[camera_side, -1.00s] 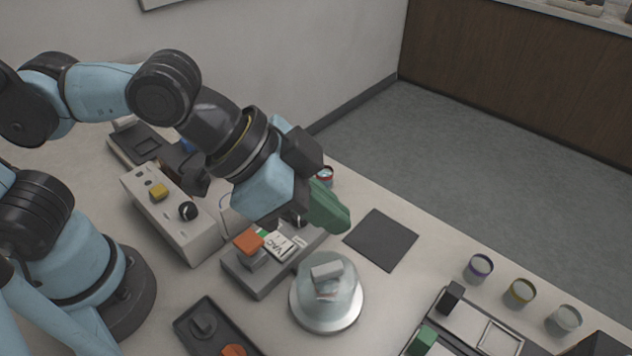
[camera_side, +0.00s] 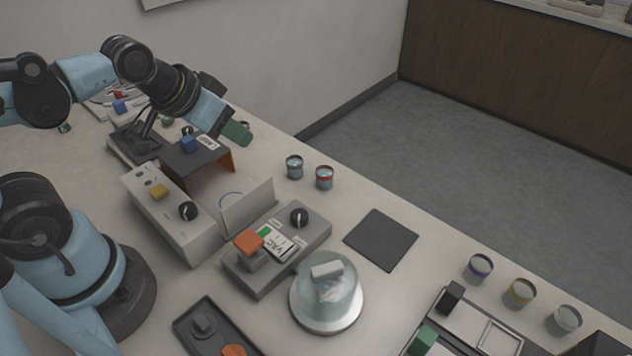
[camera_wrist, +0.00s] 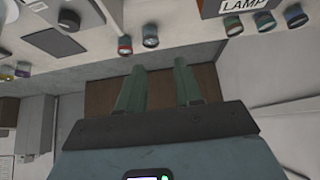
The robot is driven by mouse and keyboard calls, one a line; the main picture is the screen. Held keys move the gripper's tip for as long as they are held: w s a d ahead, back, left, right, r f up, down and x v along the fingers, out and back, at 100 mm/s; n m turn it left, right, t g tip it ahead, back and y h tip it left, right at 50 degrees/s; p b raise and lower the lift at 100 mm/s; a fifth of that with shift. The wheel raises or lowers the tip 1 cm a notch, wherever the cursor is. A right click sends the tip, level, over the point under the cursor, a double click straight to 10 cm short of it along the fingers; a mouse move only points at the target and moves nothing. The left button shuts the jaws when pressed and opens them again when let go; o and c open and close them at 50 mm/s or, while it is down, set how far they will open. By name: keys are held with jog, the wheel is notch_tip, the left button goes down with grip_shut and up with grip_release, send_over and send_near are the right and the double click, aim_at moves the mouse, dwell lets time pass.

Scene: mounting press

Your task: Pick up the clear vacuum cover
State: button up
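The clear vacuum cover (camera_side: 340,276) is a transparent dome with a pale block-shaped top. It sits upright on a round silvery base (camera_side: 327,323) at the lower middle of the side view. Something pale shows through it. My gripper (camera_side: 238,132) is high at the back left, above and behind the table's small cups, well away from the cover. In the wrist view my gripper's two green fingers (camera_wrist: 157,80) are apart with nothing between them. The cover cannot be made out in the wrist view.
A grey VAC box (camera_side: 316,236) with a knob and orange lever stands just behind the cover. A dark mat (camera_side: 381,240) lies to its right, a dark tray (camera_side: 190,325) to its left. Two cups (camera_side: 294,167) stand at the back edge. A lamp-labelled box (camera_wrist: 245,6) is near my gripper.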

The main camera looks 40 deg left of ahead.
jog(key=o, duration=1.2)
jog(key=shift+c, duration=0.2)
jog(key=shift+d, duration=0.15)
jog(key=n+g, duration=0.5)
jog(key=g, duration=0.2)
send_over(327, 280)
jog(key=w, duration=0.1)
jog(key=shift+w+a+r, duration=0.1)
jog(key=shift+a+r, duration=0.25)
jog(key=shift+a, duration=0.05)
jog(key=shift+d+f, duration=0.15)
jog(key=shift+d, duration=0.05)
jog(key=shift+s+f, duration=0.2)
jog(key=shift+f, duration=0.1)
jog(key=shift+a+f, duration=0.15)
jog(key=shift+f, duration=5.5)
